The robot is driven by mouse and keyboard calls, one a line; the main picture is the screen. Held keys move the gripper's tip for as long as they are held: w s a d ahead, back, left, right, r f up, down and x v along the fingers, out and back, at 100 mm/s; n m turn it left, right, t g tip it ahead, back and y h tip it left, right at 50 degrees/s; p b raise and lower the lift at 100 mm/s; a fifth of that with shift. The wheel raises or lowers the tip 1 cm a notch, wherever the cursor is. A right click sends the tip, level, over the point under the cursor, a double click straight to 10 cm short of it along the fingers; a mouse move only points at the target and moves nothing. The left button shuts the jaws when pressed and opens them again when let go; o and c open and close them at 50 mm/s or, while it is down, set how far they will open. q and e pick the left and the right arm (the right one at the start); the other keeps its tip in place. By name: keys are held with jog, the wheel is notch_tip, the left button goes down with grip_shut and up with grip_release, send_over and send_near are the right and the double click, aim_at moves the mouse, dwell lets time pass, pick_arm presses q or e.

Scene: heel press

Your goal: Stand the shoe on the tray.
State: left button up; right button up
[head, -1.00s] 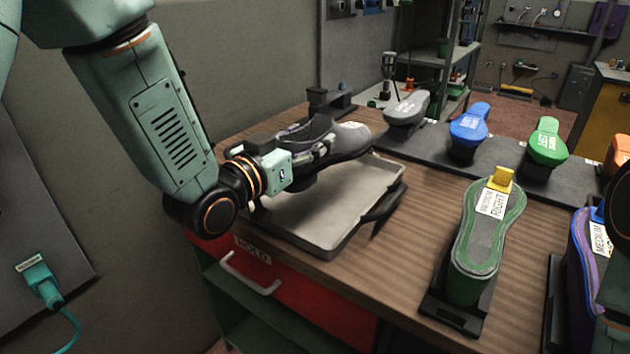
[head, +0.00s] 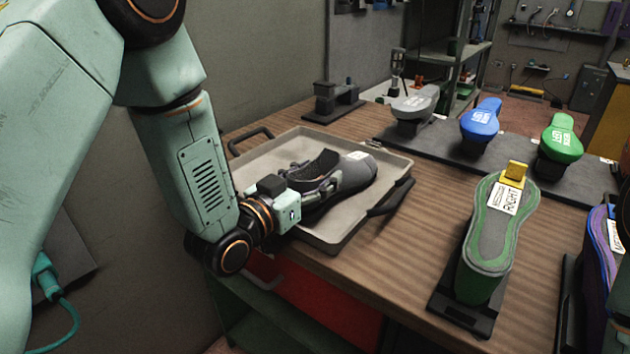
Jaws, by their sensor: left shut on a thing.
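A dark grey shoe (head: 352,180) is upright in the tray, its toe pointing to the upper right and its open collar facing up. A small white label is on its toe. The beige tray (head: 388,158) with black handles lies on the wooden bench. My left gripper (head: 322,192) is shut on the shoe near its heel, on the near side. The gripper hides part of the heel, and I cannot tell whether the whole sole touches the tray floor. My right gripper is not in view.
A green-edged sole marked RIGHT (head: 490,230) stands on a black holder on the right of the bench. Grey (head: 414,103), blue (head: 481,121) and green (head: 561,138) shoe forms stand on a dark strip behind. Bare bench (head: 415,235) lies between the tray and the green-edged sole.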

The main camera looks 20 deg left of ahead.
pick_arm(q)
jog(key=shift+w+f, duration=0.1)
jog(key=shift+f, duration=0.3)
jog(key=shift+w+a, duration=0.1)
jog(key=shift+a, duration=0.1)
jog(key=o, duration=1)
jog(key=shift+a+f, duration=0.1)
jog(key=shift+f, duration=0.1)
jog(key=o, duration=0.6)
jog(key=shift+d+r, duration=0.2)
jog(key=shift+d, duration=0.05)
jog(key=shift+a+f, duration=0.1)
jog(key=shift+a, duration=0.05)
